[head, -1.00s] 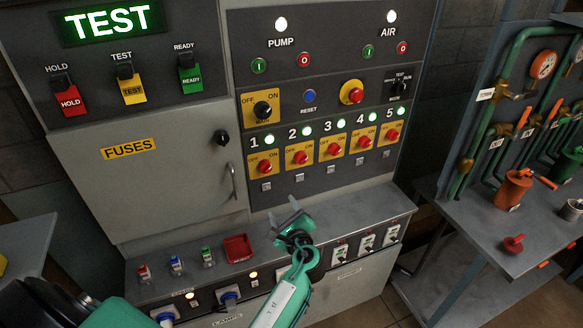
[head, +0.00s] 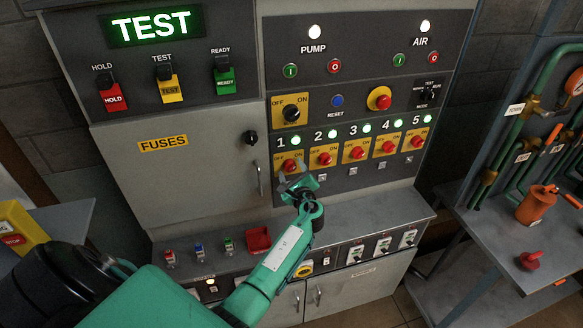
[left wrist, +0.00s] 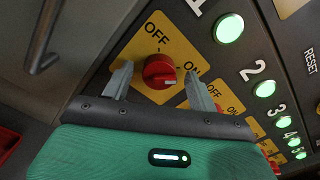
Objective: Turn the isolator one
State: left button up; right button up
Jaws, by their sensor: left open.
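Isolator one is a red rotary knob (left wrist: 160,71) on a yellow OFF/ON plate (left wrist: 143,45), under a lit green lamp (left wrist: 229,28). In the left wrist view the knob's white mark points toward ON. In the head view isolator one (head: 290,166) sits at the left end of the row. My left gripper (left wrist: 162,84) is open, with one finger on each side of the knob. I cannot tell whether the fingers touch it. In the head view the left gripper (head: 291,181) partly covers the lower part of the plate. My right gripper is not in view.
More red isolators, such as number two (head: 324,159), stand in a row to the right. The fuse door handle (left wrist: 47,37) is close to the left finger. A grey ledge (head: 350,222) with a red tray (head: 258,240) lies below.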

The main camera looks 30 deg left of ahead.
pick_arm(q)
jog(key=shift+w+a, duration=0.2)
jog(key=c, duration=0.9)
jog(key=shift+c, duration=0.4)
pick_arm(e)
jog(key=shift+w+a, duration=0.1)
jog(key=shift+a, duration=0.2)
pick_arm(q)
jog(key=shift+f+n+b, duration=0.25)
jog(key=shift+n+b, duration=0.15)
jog(key=shift+b, duration=0.45)
pick_arm(e)
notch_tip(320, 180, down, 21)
jog(key=b, duration=1.9)
pick_arm(q)
jog(key=shift+s+f+n+b, duration=0.1)
jog(key=shift+n+b, duration=0.9)
jog(key=shift+n, duration=3.35)
jog(key=shift+f+n+b, duration=0.1)
jog(key=shift+n+b, duration=0.85)
jog(key=shift+n, duration=3.4)
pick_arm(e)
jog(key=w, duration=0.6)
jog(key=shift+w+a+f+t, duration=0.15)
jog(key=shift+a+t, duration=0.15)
